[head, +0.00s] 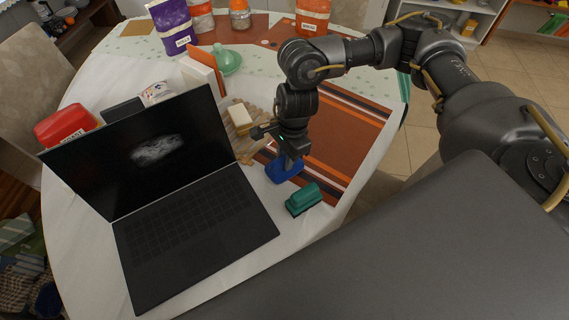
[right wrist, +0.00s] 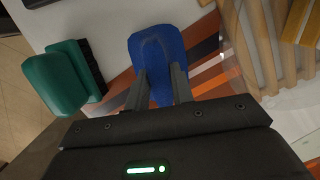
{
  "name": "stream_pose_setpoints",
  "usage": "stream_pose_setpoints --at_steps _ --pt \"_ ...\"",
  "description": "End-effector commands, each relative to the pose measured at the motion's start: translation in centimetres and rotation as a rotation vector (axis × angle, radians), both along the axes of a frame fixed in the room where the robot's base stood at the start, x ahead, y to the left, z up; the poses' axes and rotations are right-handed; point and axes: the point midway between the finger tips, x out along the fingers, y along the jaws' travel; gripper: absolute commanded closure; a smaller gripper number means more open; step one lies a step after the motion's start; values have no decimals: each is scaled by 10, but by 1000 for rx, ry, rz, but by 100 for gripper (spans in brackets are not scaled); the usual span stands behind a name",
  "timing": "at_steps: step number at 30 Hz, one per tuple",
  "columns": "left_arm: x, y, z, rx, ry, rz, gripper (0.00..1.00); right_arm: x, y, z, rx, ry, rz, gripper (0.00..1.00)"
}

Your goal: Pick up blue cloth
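In the right wrist view, the blue cloth (right wrist: 158,48) lies under and between the two fingers of my right gripper (right wrist: 159,85). In the head view, my right gripper (head: 290,160) points down right at the cloth and hides part of it. The fingers stand apart on either side of the blue; I cannot tell whether they press on it. My left gripper is not in view.
A green brush (head: 303,198) lies close beside the cloth. An open black laptop (head: 190,235) stands to the left. A wooden rack (head: 250,150) with a pale block (head: 240,116) is behind. The striped mat (head: 345,140) is mostly clear. Bags and jars stand at the back.

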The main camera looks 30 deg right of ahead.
Motion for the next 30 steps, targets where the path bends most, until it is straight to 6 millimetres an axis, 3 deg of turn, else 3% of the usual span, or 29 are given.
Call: stream_pose_setpoints --at_steps 1,5,17,22,30 --pt "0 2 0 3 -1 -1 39 0 0 0 0 0 0 84" --pt "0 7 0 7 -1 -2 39 0 0 0 0 0 0 99" --pt "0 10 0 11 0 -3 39 1 0 9 2 -2 2 99" --pt "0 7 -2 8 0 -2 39 1 0 32 1 -4 2 99" --pt "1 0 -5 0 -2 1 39 -42 7 83 2 -8 8 99"
